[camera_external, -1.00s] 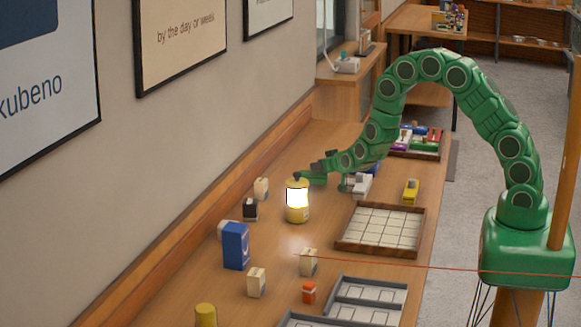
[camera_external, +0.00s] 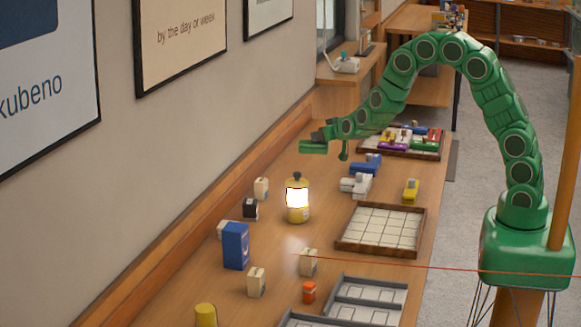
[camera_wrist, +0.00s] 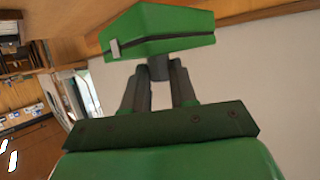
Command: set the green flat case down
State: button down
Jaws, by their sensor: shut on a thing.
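My gripper (camera_external: 326,138) is shut on the green flat case (camera_external: 312,147) and holds it in the air above the table, behind the glowing lantern. The wrist view shows the case (camera_wrist: 160,30) as a green box with a dark seam and a pale latch, between the tips of my gripper (camera_wrist: 158,72). The case is clear of the wooden table (camera_external: 280,160) below it. The wrist view does not show the tabletop directly under the case.
The yellow lantern (camera_external: 298,213) stands near the table's middle. A blue case (camera_external: 367,161), white cases (camera_external: 355,185) and a yellow case (camera_external: 411,191) lie to the right. An empty gridded tray (camera_external: 380,229) is in front; another tray (camera_external: 437,155) holds coloured cases. Bare wood lies behind the lantern.

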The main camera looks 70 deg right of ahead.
notch_tip(320, 180, up, 8)
jog(key=s+a+n+t+y, duration=0.2)
jog(key=a+n+y, duration=0.1)
jog(key=a, duration=4)
jog(key=f, duration=2.1)
jog(key=shift+s, duration=0.2)
jog(key=shift+f, duration=0.1)
jog(key=c, duration=0.9)
grip_release()
